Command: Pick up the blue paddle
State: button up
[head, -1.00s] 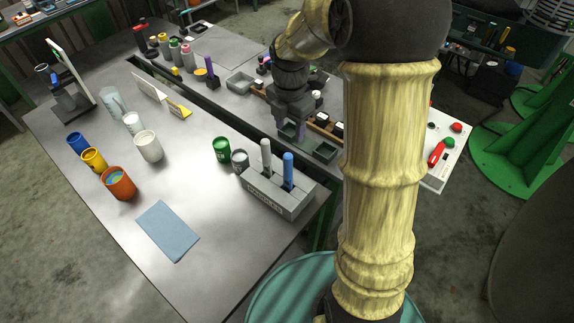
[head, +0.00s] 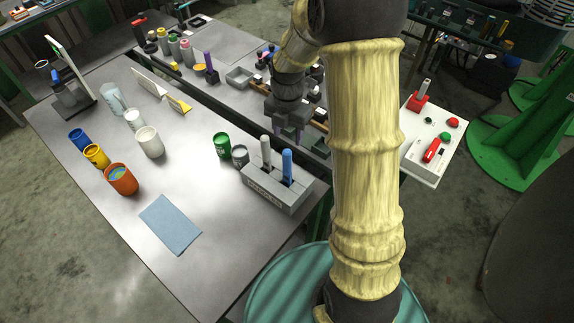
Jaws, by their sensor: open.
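The blue paddle (head: 287,164) stands upright in a grey holder block (head: 279,197) near the front right edge of the left table. Only its blue handle shows above the slot. A white-handled paddle (head: 265,150) stands in the same block, just to its left. My gripper (head: 289,137) is open, points down and appears empty. In the picture it is just above the top of the blue handle, apart from it. How far behind or above the handle it is, I cannot tell.
A blue cloth (head: 170,225) lies on bare table. Orange (head: 121,181), yellow and blue cups stand farther left. A white control panel (head: 432,145) is on the right.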

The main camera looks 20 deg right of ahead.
aim_at(288, 150)
notch_tip(288, 150, down, 6)
jog(key=shift+f+p, duration=0.15)
jog(key=shift+p, duration=0.6)
jog(key=shift+s+f+p, duration=0.15)
jog(key=shift+f+p, duration=0.15)
jog(key=shift+p, duration=0.1)
jog(key=shift+s+a+f+p, duration=0.15)
jog(key=shift+f+p, duration=0.9)
jog(key=shift+f, duration=1.25)
jog(key=shift+c, duration=0.2)
jog(key=c, duration=0.9)
